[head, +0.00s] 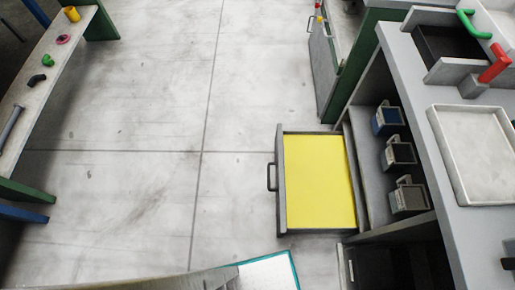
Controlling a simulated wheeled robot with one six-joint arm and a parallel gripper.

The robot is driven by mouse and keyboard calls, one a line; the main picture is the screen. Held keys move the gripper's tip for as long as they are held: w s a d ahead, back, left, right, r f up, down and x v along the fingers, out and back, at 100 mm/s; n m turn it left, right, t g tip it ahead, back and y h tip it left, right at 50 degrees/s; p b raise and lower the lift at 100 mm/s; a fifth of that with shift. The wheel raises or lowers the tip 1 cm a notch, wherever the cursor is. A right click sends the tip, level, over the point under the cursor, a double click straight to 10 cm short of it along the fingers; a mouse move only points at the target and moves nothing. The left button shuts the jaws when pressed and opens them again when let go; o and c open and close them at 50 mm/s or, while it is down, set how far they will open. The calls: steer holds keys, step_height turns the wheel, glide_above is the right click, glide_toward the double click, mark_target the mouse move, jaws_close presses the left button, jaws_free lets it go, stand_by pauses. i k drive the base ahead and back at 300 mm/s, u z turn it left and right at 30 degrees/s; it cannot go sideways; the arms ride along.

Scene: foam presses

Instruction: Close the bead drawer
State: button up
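A grey drawer (281,205) stands pulled out to the left from under the workbench on the right. Its inside shows flat bright yellow, and I cannot tell whether that is beads or a liner. A dark handle (270,177) sits on its left-facing front. I take this to be the bead drawer; no label shows on it. My gripper is not in view, so its state does not show.
The workbench (455,228) holds a pale tray (471,152) and a press with red and green handles. Small dark bins sit on a shelf below. A side table (52,85) with small parts is at left. The floor (150,130) between is clear.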

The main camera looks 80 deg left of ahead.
mark_target(314, 194)
steer(key=u, duration=2)
steer(key=k, duration=0.6)
steer(key=u, duration=1.95)
steer(key=i, duration=1.2)
steer(key=z, duration=2.1)
